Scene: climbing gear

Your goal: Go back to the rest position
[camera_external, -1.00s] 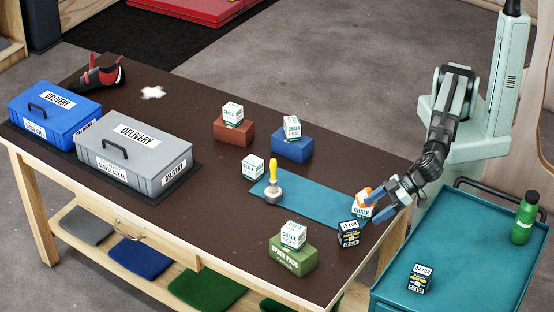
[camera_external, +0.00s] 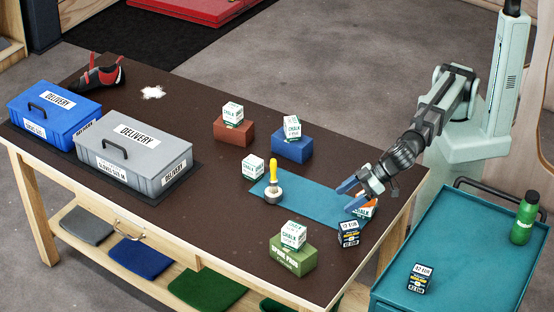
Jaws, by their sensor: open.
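My gripper (camera_external: 350,196) is at the right end of the table, with its blue fingers apart and nothing seen between them. It hangs over the right end of the teal mat (camera_external: 315,202). A white and orange chalk box (camera_external: 366,211) lies just below and behind the gripper and is partly hidden by it. I cannot tell whether they touch. A dark tape box (camera_external: 348,234) stands just in front of that chalk box.
A yellow-handled brush (camera_external: 273,182) stands on the mat's left end. Chalk boxes sit on red (camera_external: 234,131), blue (camera_external: 292,146) and green (camera_external: 292,256) blocks; another chalk box (camera_external: 252,168) is on the table. Blue (camera_external: 55,122) and grey (camera_external: 120,170) delivery cases are left. A teal cart (camera_external: 470,255) is right.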

